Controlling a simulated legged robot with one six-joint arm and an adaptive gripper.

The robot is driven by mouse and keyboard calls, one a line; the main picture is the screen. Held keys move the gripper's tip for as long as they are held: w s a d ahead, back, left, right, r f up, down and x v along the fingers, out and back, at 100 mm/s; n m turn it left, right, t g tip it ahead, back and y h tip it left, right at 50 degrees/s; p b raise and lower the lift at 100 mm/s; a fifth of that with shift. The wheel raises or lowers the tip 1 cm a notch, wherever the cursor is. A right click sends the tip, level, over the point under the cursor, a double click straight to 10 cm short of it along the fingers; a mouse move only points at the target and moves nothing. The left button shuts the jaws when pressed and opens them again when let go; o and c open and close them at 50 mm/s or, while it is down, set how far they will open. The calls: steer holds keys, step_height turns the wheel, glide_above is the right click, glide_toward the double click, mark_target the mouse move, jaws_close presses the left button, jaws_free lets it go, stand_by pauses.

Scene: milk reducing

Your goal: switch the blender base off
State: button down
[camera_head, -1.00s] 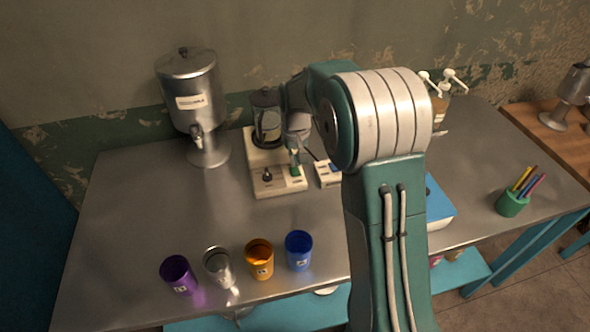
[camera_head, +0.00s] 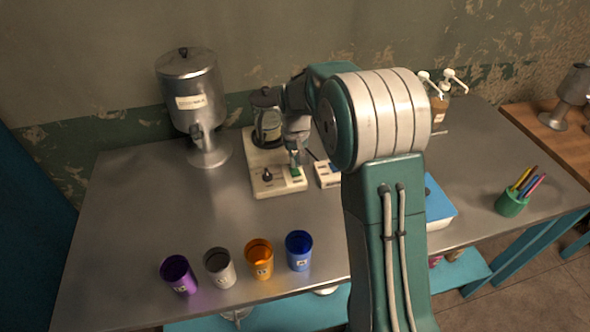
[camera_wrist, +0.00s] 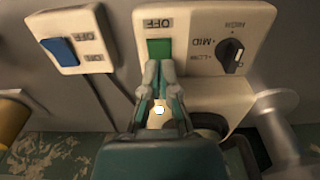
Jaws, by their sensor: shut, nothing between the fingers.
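The cream blender base (camera_head: 280,187) stands on the metal table with a glass jar (camera_head: 267,127) on its rear part. It also shows in the wrist view (camera_wrist: 193,20), with a green rocker switch (camera_wrist: 159,50) beside an OFF label and a black dial (camera_wrist: 232,55) marked with speed levels. The green switch is also seen in the head view (camera_head: 296,171). My gripper (camera_wrist: 159,68) is shut and empty, its fingertips right at the edge of the green switch. I cannot tell whether they touch it. The fingers hide the area just past the switch.
A small box with a blue switch (camera_wrist: 60,51) sits next to the base. A metal dispenser (camera_head: 190,100) stands at the back left. Several cups, including an orange one (camera_head: 259,260), line the front edge. A pen holder (camera_head: 511,204) is at the right. The table's left part is clear.

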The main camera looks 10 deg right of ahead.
mark_target(295, 172)
steer(key=shift+f, duration=1.45)
stand_by(0.8)
steer(key=shift+r, duration=3.55)
